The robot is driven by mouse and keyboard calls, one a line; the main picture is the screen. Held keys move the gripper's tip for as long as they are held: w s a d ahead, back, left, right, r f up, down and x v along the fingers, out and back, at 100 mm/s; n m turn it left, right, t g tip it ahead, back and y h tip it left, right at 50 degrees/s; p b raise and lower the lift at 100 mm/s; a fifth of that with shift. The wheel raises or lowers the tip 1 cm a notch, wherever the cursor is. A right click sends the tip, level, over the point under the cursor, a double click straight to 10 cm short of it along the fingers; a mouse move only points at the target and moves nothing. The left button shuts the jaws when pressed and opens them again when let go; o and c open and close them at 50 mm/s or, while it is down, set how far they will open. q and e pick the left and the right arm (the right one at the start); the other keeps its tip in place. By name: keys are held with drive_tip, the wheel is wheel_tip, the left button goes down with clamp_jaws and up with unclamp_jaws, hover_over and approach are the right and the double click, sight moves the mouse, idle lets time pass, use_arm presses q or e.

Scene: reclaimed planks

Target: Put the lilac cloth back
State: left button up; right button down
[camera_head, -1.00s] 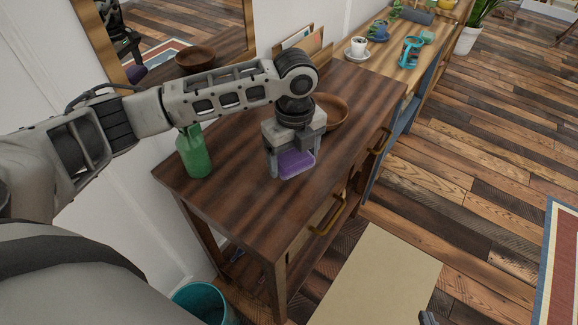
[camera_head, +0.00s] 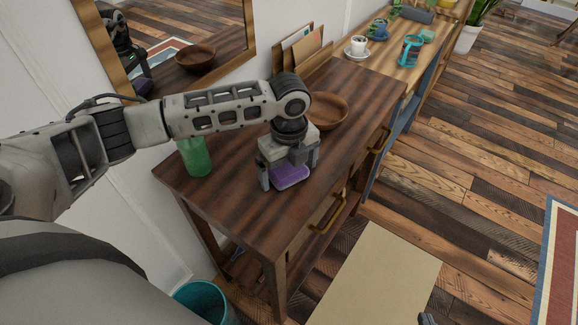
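The lilac cloth (camera_head: 290,177), a small folded purple pad, is between the fingers of my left gripper (camera_head: 289,174). The gripper points down over the front middle of the dark wooden sideboard top (camera_head: 235,205). The cloth is at or just above the wood; I cannot tell if it touches. The gripper hides part of its back edge. A small dark tip at the bottom edge looks like my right gripper (camera_head: 427,319); its fingers are mostly out of frame.
A green bottle (camera_head: 196,158) stands left of the gripper, partly behind my arm. A wooden bowl (camera_head: 328,112) and a letter holder (camera_head: 305,52) are behind. A white cup (camera_head: 358,43) stands farther back. A teal bin (camera_head: 205,303) is on the floor. The sideboard's front left is clear.

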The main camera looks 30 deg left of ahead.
sight(289, 170)
use_arm(q)
drive_tip(key=shift+r, duration=0.15)
wheel_tip(289, 170, up, 12)
idle(0.4)
idle(0.4)
